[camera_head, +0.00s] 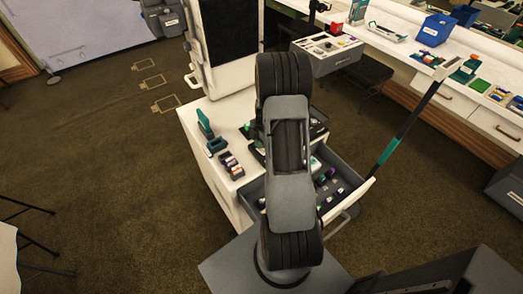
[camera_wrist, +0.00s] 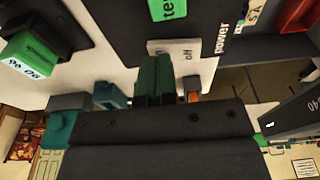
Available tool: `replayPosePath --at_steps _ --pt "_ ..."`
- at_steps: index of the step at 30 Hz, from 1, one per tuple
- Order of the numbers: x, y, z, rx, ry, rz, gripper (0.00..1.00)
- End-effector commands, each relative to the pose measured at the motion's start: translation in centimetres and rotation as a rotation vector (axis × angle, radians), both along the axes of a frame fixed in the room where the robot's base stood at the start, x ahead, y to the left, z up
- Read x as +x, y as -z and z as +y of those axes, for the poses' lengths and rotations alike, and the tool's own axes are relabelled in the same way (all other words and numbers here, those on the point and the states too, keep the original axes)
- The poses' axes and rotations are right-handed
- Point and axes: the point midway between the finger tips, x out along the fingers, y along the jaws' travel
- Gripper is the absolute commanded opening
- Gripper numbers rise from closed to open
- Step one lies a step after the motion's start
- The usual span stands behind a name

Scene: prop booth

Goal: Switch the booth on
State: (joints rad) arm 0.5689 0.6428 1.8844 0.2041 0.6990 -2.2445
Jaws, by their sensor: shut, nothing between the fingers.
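In the wrist view, a pale switch plate (camera_wrist: 180,48) with a rocker marked "off" is set by a black panel edge, with the word "power" (camera_wrist: 222,38) beside it. The lettering appears rotated. My gripper (camera_wrist: 156,76) shows its green and dark fingers closed together with nothing between them, just below the plate in the picture. I cannot tell whether the fingertips touch it. In the head view my own arm hides the gripper, and I cannot make out the switch there.
A white cabinet (camera_head: 226,183) has a filled open drawer (camera_head: 352,196) at its right. A tall black screen (camera_head: 229,30) stands behind. A long counter (camera_head: 400,45) with bins and tools runs along the right. A green block (camera_wrist: 32,55) shows in the wrist view.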

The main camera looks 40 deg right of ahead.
Motion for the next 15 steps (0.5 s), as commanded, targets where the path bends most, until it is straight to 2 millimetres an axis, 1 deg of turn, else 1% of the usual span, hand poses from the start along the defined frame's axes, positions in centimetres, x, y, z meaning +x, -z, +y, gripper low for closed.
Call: replayPosePath --at_steps 15 --pt "0.0 -4.4 0.0 -0.001 0.000 -0.001 0.00"
